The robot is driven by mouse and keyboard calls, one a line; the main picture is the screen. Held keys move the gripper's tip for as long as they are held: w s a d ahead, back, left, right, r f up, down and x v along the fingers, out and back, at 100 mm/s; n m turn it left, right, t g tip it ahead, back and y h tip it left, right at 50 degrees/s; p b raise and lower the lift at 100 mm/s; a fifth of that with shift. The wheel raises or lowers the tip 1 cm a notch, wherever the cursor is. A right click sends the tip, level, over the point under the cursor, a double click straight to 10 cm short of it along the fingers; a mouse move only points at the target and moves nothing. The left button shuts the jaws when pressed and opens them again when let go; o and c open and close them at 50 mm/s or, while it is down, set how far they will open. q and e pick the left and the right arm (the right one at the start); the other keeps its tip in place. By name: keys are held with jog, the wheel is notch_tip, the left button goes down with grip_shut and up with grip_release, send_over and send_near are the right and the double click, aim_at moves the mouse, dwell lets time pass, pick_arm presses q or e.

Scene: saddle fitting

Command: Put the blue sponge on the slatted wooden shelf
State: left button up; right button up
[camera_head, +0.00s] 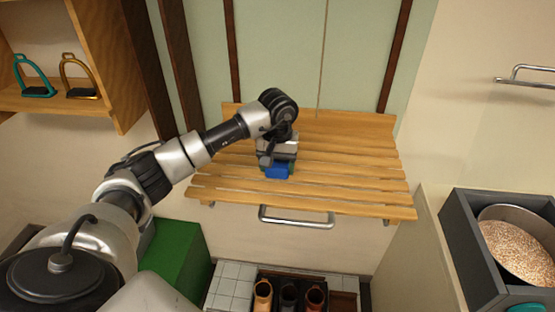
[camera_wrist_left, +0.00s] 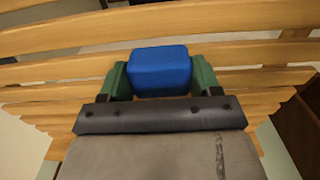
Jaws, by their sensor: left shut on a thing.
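The blue sponge (camera_head: 277,171) is between the fingers of my left gripper (camera_head: 278,170), over the slatted wooden shelf (camera_head: 345,160) in the head view. In the left wrist view the green fingers of my left gripper (camera_wrist_left: 162,78) close on both sides of the blue sponge (camera_wrist_left: 160,70). The slats of the shelf (camera_wrist_left: 50,70) show behind and around it. I cannot tell whether the sponge touches the slats. My right gripper is not in view.
A metal rail (camera_head: 297,217) runs under the shelf's front edge. A wooden cabinet with two stirrups (camera_head: 78,80) is at the upper left. A green box (camera_head: 172,262) stands below left. A grey bin with a pan of grain (camera_head: 520,250) is at the right. The shelf's right half is bare.

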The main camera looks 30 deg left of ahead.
aim_at(278, 163)
pick_arm(q)
jog(key=shift+f, duration=0.1)
jog(key=o, duration=0.9)
jog(key=shift+c, duration=0.2)
notch_tip(278, 163, up, 7)
jog(key=b, duration=0.3)
jog(key=shift+f, duration=0.1)
jog(key=shift+r+b, duration=0.45)
jog(key=shift+r, duration=2.3)
